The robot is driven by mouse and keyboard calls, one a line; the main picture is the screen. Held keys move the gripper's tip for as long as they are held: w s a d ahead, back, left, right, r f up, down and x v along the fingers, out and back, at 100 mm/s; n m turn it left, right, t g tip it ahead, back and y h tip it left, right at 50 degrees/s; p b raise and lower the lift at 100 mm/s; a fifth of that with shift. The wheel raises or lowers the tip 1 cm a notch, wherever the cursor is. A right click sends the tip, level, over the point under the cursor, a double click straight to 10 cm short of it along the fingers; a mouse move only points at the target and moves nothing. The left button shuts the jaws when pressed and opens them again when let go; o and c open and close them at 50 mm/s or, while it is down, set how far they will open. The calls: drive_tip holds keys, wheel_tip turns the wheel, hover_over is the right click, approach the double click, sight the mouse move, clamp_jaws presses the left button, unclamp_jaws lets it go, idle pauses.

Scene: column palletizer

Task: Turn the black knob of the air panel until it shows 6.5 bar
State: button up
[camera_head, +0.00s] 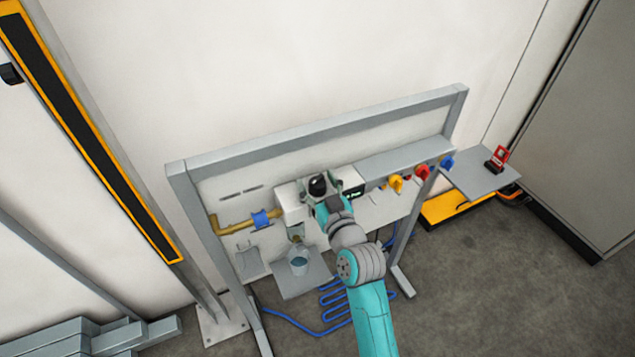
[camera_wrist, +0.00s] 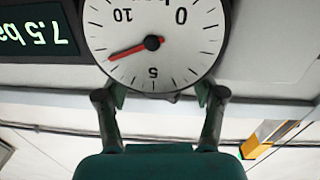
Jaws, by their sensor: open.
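The air panel unit (camera_head: 290,205) is a pale block on the grey frame. Its black knob (camera_head: 318,184) stands on top in the head view, with my open gripper (camera_head: 322,192) right at it, a finger on either side. I cannot tell whether the fingers touch it. In the wrist view the round gauge (camera_wrist: 180,55) appears upside down, its red needle between 5 and 10. My gripper (camera_wrist: 160,95) shows two spread fingers below the gauge; the knob cannot be made out there.
A yellow pipe (camera_head: 236,225) with a blue fitting (camera_head: 262,219) enters on the left. Yellow (camera_head: 395,184), red (camera_head: 421,173) and blue (camera_head: 447,162) handles sit to the right. A clear bowl (camera_head: 299,262) hangs below. A blue hose (camera_head: 300,327) lies on the floor.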

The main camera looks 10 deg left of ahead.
drive_tip(key=c, duration=1.1)
drive_tip(key=shift+d+n+g+y, duration=0.1)
drive_tip(key=shift+n+g+y, duration=0.6)
drive_tip(key=shift+y, duration=0.3)
drive_tip(key=n+g+y, duration=0.4)
drive_tip(key=g, duration=0.1)
drive_tip(key=n+g+y, duration=0.2)
drive_tip(key=n+g, duration=0.1)
drive_tip(key=g, duration=0.1)
drive_tip(key=shift+n+g, duration=0.4)
drive_tip(key=shift+n+g+y, duration=0.5)
drive_tip(key=shift+n+g, duration=0.7)
drive_tip(key=shift+g, duration=0.8)
drive_tip(key=shift+n+g, duration=0.3)
drive_tip(key=shift+g, duration=0.1)
